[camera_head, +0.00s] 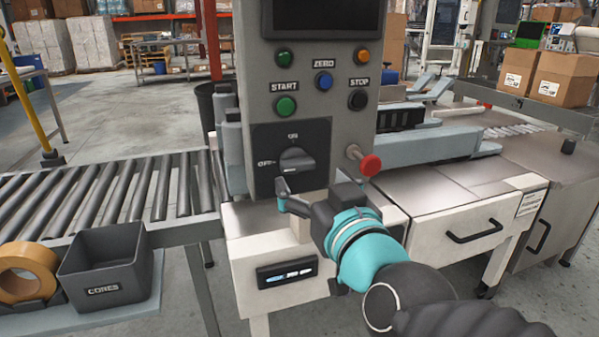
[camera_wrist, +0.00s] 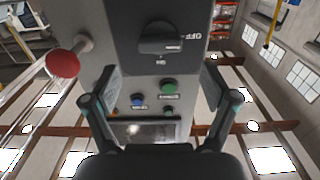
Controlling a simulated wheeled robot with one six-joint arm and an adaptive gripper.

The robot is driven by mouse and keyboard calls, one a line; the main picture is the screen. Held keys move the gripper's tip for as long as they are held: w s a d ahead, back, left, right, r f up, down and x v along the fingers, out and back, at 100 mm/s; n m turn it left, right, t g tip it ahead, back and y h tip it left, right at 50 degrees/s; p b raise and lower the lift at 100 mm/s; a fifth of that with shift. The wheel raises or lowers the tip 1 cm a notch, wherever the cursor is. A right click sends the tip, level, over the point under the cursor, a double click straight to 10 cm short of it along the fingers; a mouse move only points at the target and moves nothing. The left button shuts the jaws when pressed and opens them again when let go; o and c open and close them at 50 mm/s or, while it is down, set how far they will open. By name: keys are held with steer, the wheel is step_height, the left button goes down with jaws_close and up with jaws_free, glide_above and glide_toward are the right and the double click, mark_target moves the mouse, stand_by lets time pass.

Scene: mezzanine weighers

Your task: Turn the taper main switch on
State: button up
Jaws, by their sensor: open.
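The main switch is a dark rotary knob (camera_head: 297,160) on a black square plate (camera_head: 318,137) low on the grey control panel. ON is printed above the knob and OFF to its left; its grip bar looks roughly level, toward OFF. In the wrist view the knob (camera_wrist: 160,42) appears inverted, at top centre. My gripper (camera_head: 303,194) is just below the plate in the head view. In the wrist view my gripper (camera_wrist: 158,88) has its fingers wide apart with nothing between them, and the knob is beyond the tips, apart from them.
A red mushroom button (camera_head: 370,165) sticks out right of the switch, also in the wrist view (camera_wrist: 62,64). Green START (camera_head: 285,107), blue ZERO (camera_head: 323,81) and black STOP (camera_head: 357,100) buttons sit above. A roller conveyor (camera_head: 120,195) and grey CORES bin (camera_head: 105,265) are left.

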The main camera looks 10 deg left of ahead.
mark_target(300, 166)
steer(key=shift+b+x, duration=0.4)
steer(key=shift+x, duration=2.65)
steer(key=c, duration=1.2)
